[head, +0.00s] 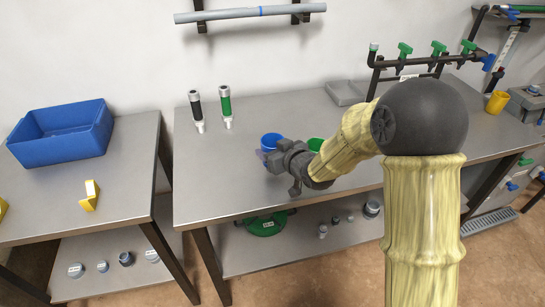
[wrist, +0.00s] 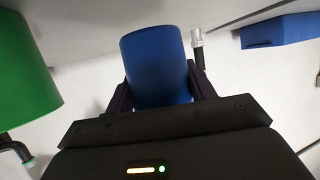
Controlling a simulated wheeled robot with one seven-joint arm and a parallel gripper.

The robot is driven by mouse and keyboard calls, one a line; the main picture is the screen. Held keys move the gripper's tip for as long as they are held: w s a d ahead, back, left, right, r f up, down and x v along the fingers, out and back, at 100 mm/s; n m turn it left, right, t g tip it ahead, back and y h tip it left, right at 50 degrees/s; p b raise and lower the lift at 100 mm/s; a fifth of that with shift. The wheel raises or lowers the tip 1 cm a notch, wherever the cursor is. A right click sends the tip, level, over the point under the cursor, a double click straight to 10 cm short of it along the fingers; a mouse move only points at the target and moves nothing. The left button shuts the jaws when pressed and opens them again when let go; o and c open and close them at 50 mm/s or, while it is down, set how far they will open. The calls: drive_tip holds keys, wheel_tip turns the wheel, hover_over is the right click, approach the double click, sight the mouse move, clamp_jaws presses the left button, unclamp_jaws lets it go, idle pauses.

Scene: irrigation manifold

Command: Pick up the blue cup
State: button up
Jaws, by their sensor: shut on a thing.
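The blue cup (head: 271,141) is over the middle workbench in the head view, at the end of my arm. In the wrist view the blue cup (wrist: 157,66) stands between the two dark fingers of my gripper (wrist: 160,92), one finger on each side. My gripper (head: 268,158) is shut on the cup. I cannot tell whether the cup's base touches the bench. A green cup (head: 315,144) is just right of it, partly hidden by my arm, and shows large at the left of the wrist view (wrist: 25,72).
Two cylinders, one black (head: 196,110) and one green (head: 226,107), stand behind on the workbench (head: 200,190). A blue bin (head: 62,145) is on the left bench. A pipe manifold with green valves (head: 430,60) and a yellow cup (head: 496,102) are at the right. The bench front left is clear.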

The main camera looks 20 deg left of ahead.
wheel_tip(320, 180, up, 6)
drive_tip(key=shift+p, duration=0.4)
idle(0.4)
